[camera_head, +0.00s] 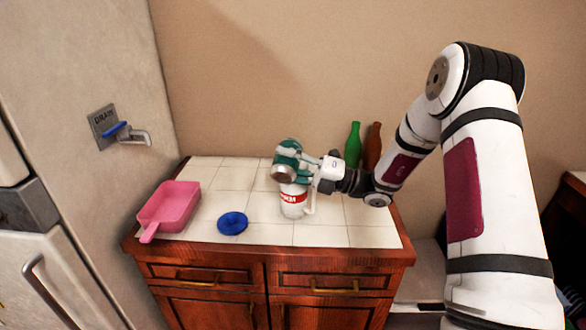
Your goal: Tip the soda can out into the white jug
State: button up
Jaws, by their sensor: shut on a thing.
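The white jug (293,206) stands upright on the tiled counter top, with a red lettered band and its handle on the right. My gripper (296,162) reaches in from the right, just above the jug, and is shut on the soda can (283,173). The can is held tilted, with its round grey end facing forward and down near the jug's rim. The gripper and can hide the jug's mouth. I cannot tell whether the can touches the rim or whether any liquid is flowing.
A pink scoop-like pan (170,207) lies at the counter's left. A blue lid-like disc (232,223) lies at the front, left of the jug. A green bottle (353,146) and a brown bottle (372,148) stand at the back right. The front-right tiles are clear.

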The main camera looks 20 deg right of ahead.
aim_at(282, 177)
jog(key=n, duration=0.3)
jog(key=shift+r+g, duration=0.2)
jog(key=shift+g, duration=0.2)
jog(key=shift+w+d+f+n+g+b, duration=0.1)
jog(key=shift+f+n+g+b, duration=0.35)
jog(key=shift+n, duration=0.25)
jog(key=shift+w+r+n, duration=0.15)
jog(key=shift+r+n, duration=0.1)
jog(key=shift+n, duration=0.25)
jog(key=shift+r+n+g, duration=0.25)
jog(key=shift+r+n, duration=0.25)
jog(key=shift+r, duration=0.2)
jog(key=shift+d+n, duration=0.1)
jog(key=shift+n, duration=0.5)
jog(key=shift+w+f+n+g, duration=0.1)
jog(key=shift+f+n+g, duration=0.2)
jog(key=shift+n, duration=0.2)
jog(key=n, duration=0.2)
jog(key=s+f+n, duration=0.1)
jog(key=n, duration=0.1)
jog(key=s+a+n+g+h+p, duration=0.1)
jog(key=shift+f+n, duration=0.3)
jog(key=shift+n, duration=0.1)
jog(key=shift+s+a+f+n+h, duration=0.1)
jog(key=shift+s+f+n+h, duration=0.1)
jog(key=shift+f+n, duration=0.35)
jog(key=shift+s+a+f+n+h, duration=0.1)
jog(key=shift+s+f+n, duration=0.05)
jog(key=shift+f+n, duration=0.35)
